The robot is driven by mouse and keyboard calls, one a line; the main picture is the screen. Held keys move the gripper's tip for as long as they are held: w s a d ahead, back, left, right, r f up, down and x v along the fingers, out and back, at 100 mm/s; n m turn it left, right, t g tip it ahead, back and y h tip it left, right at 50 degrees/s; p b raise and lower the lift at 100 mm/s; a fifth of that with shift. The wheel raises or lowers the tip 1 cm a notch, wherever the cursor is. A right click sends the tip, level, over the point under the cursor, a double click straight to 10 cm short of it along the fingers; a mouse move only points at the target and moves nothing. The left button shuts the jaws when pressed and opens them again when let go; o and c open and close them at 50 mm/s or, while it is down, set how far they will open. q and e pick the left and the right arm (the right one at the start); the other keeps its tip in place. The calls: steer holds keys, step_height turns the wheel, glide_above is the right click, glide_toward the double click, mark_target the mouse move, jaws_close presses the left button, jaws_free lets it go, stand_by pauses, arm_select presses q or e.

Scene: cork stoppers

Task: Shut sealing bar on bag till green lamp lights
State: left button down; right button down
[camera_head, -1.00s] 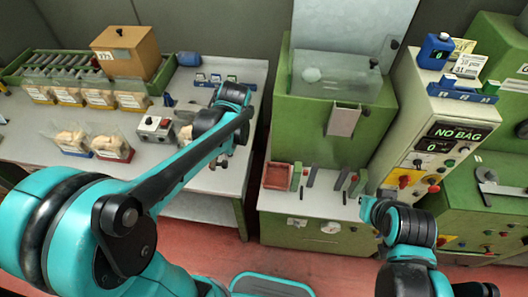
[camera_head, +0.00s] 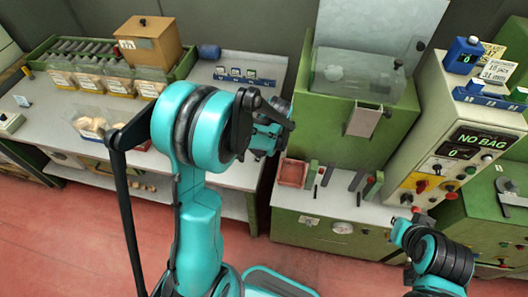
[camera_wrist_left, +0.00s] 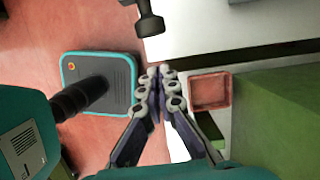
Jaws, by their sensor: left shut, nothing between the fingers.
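My left gripper (camera_wrist_left: 154,76) is shut and empty in the left wrist view, with its fingertips together above the floor beside a pale surface. In the head view its wrist is over the gap between the left bench and the green machine; its fingers are hard to make out. A clear bag of tan stoppers (camera_head: 90,122) lies on the left bench, left of my arm and apart from the gripper. A sealing bar and a green lamp cannot be made out; my left arm covers part of the bench. My right arm enters at lower right, and its fingers do not show.
Filled bags (camera_head: 118,82) stand in a row by a brown box (camera_head: 150,42). A red tray (camera_head: 292,173) sits on the green machine's front ledge; it also shows in the left wrist view (camera_wrist_left: 210,92). A display (camera_head: 477,143) reads NO BAG. Red floor is open in front.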

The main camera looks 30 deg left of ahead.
arm_select(q)
steer(key=a, duration=0.1)
steer(key=s+a, duration=0.1)
steer(key=a, duration=0.1)
steer(key=shift+r, duration=0.1)
stand_by(0.3)
